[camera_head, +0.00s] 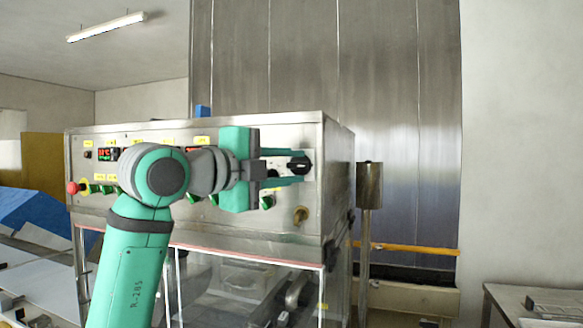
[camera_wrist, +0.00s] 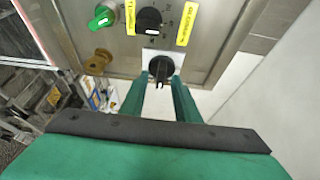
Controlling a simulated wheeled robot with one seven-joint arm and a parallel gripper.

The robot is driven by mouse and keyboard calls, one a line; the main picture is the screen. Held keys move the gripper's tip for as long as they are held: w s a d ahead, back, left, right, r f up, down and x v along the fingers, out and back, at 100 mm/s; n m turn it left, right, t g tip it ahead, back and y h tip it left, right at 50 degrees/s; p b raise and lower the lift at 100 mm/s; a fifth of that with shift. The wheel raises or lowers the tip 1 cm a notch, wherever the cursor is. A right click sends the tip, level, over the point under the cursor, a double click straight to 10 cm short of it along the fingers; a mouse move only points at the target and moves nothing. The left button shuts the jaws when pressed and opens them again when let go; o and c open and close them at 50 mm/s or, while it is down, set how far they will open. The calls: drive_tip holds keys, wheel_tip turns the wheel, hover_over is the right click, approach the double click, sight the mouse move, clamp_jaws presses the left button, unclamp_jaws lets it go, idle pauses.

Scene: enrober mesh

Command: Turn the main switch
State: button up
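A black rotary switch (camera_head: 299,163) on a pale plate sits at the right end of the control panel's face. It also shows in the wrist view (camera_wrist: 160,67), with its dark handle pointing towards my gripper. My gripper (camera_head: 298,171) is held out at the panel in front of this switch. In the wrist view my gripper (camera_wrist: 160,84) is open, with one green finger on each side of the switch handle and a visible gap between them. I cannot tell whether either fingertip touches the switch.
A second black knob (camera_wrist: 149,20) with yellow labels and a green knob (camera_wrist: 102,18) are close by on the panel. A brass fitting (camera_head: 300,215) sticks out below. A red stop button (camera_head: 72,188) is at the left. A metal post (camera_head: 369,190) stands right of the machine.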

drive_tip(key=shift+s+a, duration=0.15)
drive_tip(key=shift+a, duration=0.15)
drive_tip(key=v, duration=1)
